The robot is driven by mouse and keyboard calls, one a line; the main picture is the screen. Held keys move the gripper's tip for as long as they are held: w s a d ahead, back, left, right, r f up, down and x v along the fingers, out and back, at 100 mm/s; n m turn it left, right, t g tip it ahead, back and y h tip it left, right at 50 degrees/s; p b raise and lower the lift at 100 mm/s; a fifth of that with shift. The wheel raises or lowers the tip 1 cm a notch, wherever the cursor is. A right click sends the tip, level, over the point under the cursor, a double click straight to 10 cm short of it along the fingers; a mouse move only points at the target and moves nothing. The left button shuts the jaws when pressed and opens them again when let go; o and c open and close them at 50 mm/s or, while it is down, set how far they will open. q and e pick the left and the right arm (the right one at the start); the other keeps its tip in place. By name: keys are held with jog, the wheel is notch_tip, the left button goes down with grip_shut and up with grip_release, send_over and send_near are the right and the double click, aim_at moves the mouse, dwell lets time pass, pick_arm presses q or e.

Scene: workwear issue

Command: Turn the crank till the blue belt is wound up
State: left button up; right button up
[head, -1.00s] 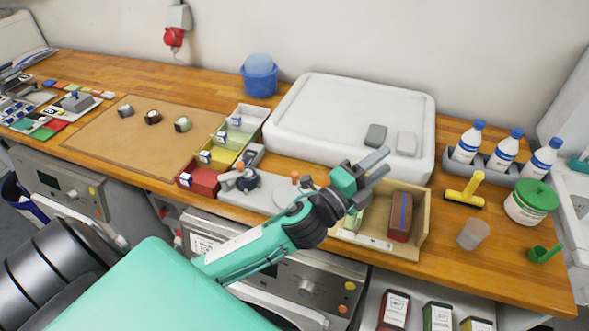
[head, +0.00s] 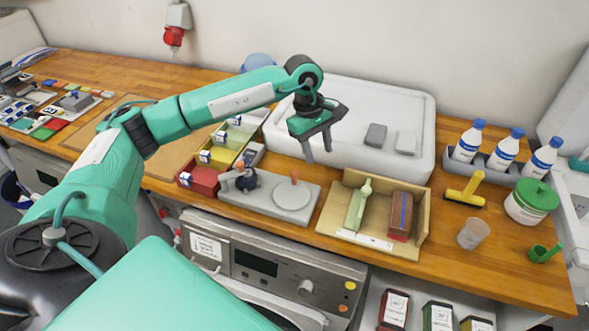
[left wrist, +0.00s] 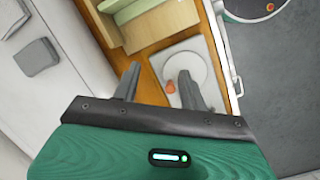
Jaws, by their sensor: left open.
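A grey base plate (head: 256,206) lies at the bench's front edge, in the middle of the head view. On its right end sits a round light-grey crank disc (head: 291,196) with an upright orange knob (head: 295,177). A small dark-blue roll, perhaps the blue belt (head: 249,182), sits at its left end by a grey part; how much is wound I cannot tell. My left gripper (head: 318,156) is open and empty, above and behind the disc, fingers pointing down. In the left wrist view the disc (left wrist: 196,58) and knob (left wrist: 171,88) show beyond the fingers. My right gripper is out of view.
A wooden tray (head: 326,223) with a green bottle-like item and a brown block stands right of the plate. Coloured bins (head: 202,181) stand to its left. A large white tray (head: 290,122) lies behind. A yellow tool (head: 465,190) lies farther right.

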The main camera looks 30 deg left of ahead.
aim_at(294, 173)
pick_arm(q)
jog(key=a+r+y, duration=0.2)
jog(key=a+y, duration=0.1)
jog(key=a, duration=0.4)
notch_tip(294, 173, down, 12)
jog(key=p, duration=0.5)
jog(key=shift+f, duration=0.85)
grip_shut()
